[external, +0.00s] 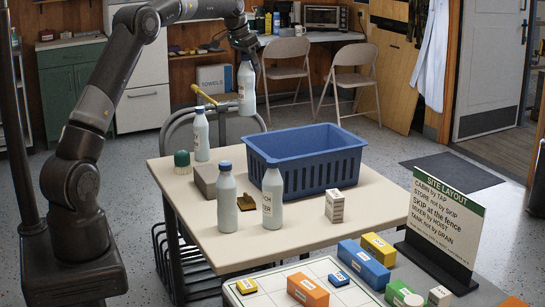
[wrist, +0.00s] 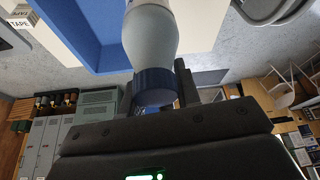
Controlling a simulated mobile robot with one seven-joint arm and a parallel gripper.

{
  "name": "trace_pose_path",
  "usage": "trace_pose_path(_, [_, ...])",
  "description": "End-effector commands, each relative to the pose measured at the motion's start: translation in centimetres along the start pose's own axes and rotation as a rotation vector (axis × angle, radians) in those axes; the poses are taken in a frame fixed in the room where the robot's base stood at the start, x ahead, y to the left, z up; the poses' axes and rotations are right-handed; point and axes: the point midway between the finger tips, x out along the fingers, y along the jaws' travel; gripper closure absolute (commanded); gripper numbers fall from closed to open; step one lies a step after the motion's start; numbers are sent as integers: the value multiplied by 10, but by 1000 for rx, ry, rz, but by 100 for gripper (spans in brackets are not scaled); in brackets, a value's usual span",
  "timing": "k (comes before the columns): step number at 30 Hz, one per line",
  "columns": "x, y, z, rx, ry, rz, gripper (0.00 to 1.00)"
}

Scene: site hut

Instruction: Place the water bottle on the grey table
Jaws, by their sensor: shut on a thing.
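My gripper (external: 246,58) is shut on the blue cap of a pale water bottle (external: 246,88). The bottle hangs upright in the air, near the back edge of the cream table and behind the blue crate. In the wrist view the bottle (wrist: 150,35) shows large, its cap between the fingers (wrist: 165,98). Similar bottles stand on the cream table: one at its back left (external: 201,137), one at front left (external: 227,203) and one near the crate (external: 272,205). A grey tabletop (external: 485,295) shows in part at the lower right, carrying the sign and blocks.
The cream table (external: 215,238) holds a blue crate (external: 300,178), a grey block (external: 207,180), a green-topped brush (external: 182,162) and a small white box (external: 336,207). A white board (external: 270,290) and coloured blocks (external: 363,265) fill the front. A sign (external: 440,220) stands at right.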

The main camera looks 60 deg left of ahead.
Motion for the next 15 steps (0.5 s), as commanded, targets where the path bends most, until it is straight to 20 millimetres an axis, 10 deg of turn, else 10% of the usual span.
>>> trace_pose_path(15, [9,105,-20,142,0,58,100])
